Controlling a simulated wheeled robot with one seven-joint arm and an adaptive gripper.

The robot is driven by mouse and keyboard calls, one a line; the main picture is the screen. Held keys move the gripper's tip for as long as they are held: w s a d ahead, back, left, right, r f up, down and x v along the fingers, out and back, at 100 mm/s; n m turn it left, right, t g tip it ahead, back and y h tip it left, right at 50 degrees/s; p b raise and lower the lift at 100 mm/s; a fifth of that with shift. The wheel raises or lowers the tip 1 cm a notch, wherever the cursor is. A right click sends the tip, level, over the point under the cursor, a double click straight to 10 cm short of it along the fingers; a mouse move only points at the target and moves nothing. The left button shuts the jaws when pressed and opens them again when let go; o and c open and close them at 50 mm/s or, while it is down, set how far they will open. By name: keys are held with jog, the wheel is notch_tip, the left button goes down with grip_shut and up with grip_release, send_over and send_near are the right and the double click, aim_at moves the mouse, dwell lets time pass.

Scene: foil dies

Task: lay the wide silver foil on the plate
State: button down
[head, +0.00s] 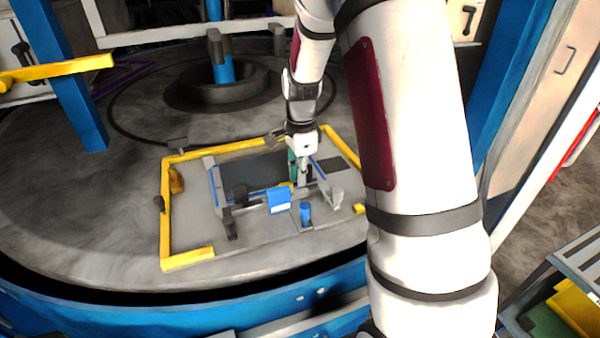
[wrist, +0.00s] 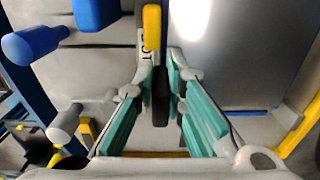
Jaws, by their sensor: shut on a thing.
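My gripper (wrist: 163,75) has teal finger pads, shut on a narrow black grip (wrist: 160,100) with a yellow end (wrist: 151,27). In the head view my gripper (head: 301,172) points down at the right part of the fixture. A wide, smooth silver-grey sheet (wrist: 225,60) with a bright glare lies right of the fingers in the wrist view. I cannot tell whether it is the foil or the plate, or whether it is joined to the grip. In the head view a flat dark grey surface (head: 250,172) lies left of my gripper.
A yellow frame (head: 166,215) edges the fixture on the round grey table (head: 70,200). A blue block (head: 279,200) and a blue knob (head: 305,212) stand at the front, close to my gripper; black clamps (head: 229,222) stand further left.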

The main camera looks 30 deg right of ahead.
jog(key=c, duration=1.7)
grip_release()
jog(key=shift+o, duration=0.2)
notch_tip(320, 180, up, 11)
jog(key=shift+b, duration=0.6)
jog(key=s+a+r+n+t, duration=0.2)
jog(key=s+a+r+n, duration=0.4)
jog(key=s+r, duration=0.1)
jog(key=s+a+n+t, duration=0.1)
jog(key=s+a+n, duration=0.3)
jog(key=s+n, duration=0.3)
jog(key=s+a+r+n+t, duration=0.1)
jog(key=s+a+n+t, duration=0.1)
jog(key=s+n, duration=0.5)
jog(key=shift+s+a+r, duration=0.3)
jog(key=shift+s+a, duration=0.55)
jog(key=shift+s, duration=0.25)
